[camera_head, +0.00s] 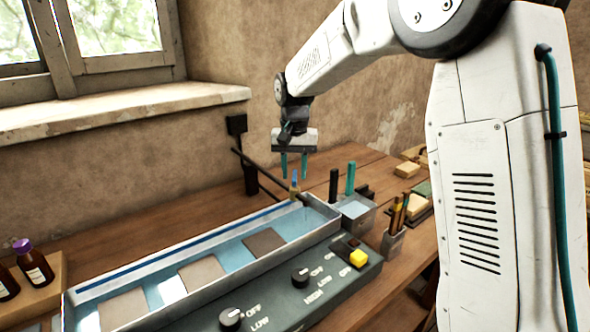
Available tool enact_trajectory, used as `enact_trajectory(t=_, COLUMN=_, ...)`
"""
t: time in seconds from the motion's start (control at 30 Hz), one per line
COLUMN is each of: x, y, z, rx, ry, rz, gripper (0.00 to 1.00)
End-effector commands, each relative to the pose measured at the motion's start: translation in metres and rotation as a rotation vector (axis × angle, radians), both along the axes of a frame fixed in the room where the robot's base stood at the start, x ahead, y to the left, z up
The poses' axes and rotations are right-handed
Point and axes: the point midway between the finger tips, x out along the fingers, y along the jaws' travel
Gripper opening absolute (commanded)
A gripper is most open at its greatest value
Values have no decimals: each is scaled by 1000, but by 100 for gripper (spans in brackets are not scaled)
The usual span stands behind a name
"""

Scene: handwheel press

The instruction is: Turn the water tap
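My gripper (294,175) points down above the far end of a long metal tray. Its two teal fingers are apart with nothing between them. A small upright piece with a blue top and a brassy lower part (294,184) stands just below the fingertips, at the tray's far end; it looks like the water tap's handle. I cannot tell whether the fingers touch it. The tray (325,217) holds bluish water and several flat brown plates.
A control panel (330,278) with black knobs and a yellow button runs along the tray's front. A small box with tools (393,240) stands to the right. Brown bottles (33,266) are at far left. A dark rod (262,172) slants beside the wall.

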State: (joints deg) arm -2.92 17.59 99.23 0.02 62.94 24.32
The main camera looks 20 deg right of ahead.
Motion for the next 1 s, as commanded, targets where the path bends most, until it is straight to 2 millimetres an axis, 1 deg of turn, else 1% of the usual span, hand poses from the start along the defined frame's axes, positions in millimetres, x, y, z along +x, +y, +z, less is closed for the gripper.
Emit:
enact_trajectory(t=0.17, x=-1, y=0, z=0, rx=0, ry=2, rz=0, gripper=33)
enact_trajectory(t=0.27, x=0, y=0, z=5, rx=-1, ry=1, rz=0, gripper=33)
enact_trajectory(t=0.37, x=0, y=0, z=19, rx=0, ry=-1, rz=0, gripper=33)
enact_trajectory(t=0.6, x=0, y=0, z=60, rx=0, ry=-1, rz=0, gripper=33)
enact_trajectory(t=0.7, x=1, y=0, z=71, rx=0, ry=0, rz=0, gripper=33)
enact_trajectory(t=0.83, x=0, y=0, z=77, rx=0, ry=2, rz=0, gripper=33)
enact_trajectory(t=1.0, x=0, y=0, z=78, rx=0, ry=2, rz=0, gripper=33)
